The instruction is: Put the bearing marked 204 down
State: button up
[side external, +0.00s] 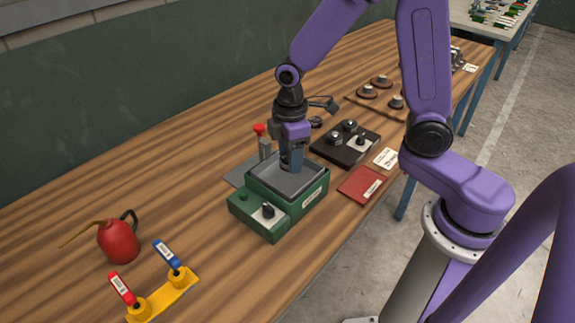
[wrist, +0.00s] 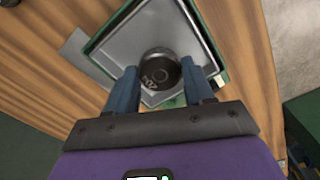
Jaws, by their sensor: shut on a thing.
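My gripper (side external: 291,168) points down into the grey tray (side external: 308,184) on top of a green box (side external: 287,216) with a black knob. In the wrist view, my gripper (wrist: 157,82) is shut on a dark, round bearing (wrist: 162,70), one finger on each side. A white mark on the bearing's rim looks like 204 but is turned and small. The grey tray (wrist: 190,35) lies under the bearing. I cannot tell whether the bearing touches it. In the side view the bearing is hidden by the fingers and tray.
A red-topped post (side external: 261,140) stands close behind the green box. A black tray with knobbed pieces (side external: 331,153) and a red booklet (side external: 358,187) lie to the right. A red oil can (side external: 118,243) and a yellow stand (side external: 165,302) with tagged pieces are at the left front.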

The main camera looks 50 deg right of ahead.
aim_at(287, 158)
jog(key=shift+w+f, duration=0.3)
jog(key=shift+f, duration=0.05)
jog(key=shift+a+f, duration=0.1)
jog(key=shift+f, duration=1.45)
jog(key=shift+f, duration=0.2)
jog(key=o, duration=1.2)
jog(key=shift+r, duration=0.1)
notch_tip(287, 158, up, 12)
jog(key=shift+r, duration=0.1)
jog(key=s+d, duration=0.1)
jog(key=s, duration=0.6)
jog(key=s+d, duration=0.1)
jog(key=s, duration=1.3)
jog(key=shift+s+d, duration=0.3)
jog(key=shift+d, duration=0.1)
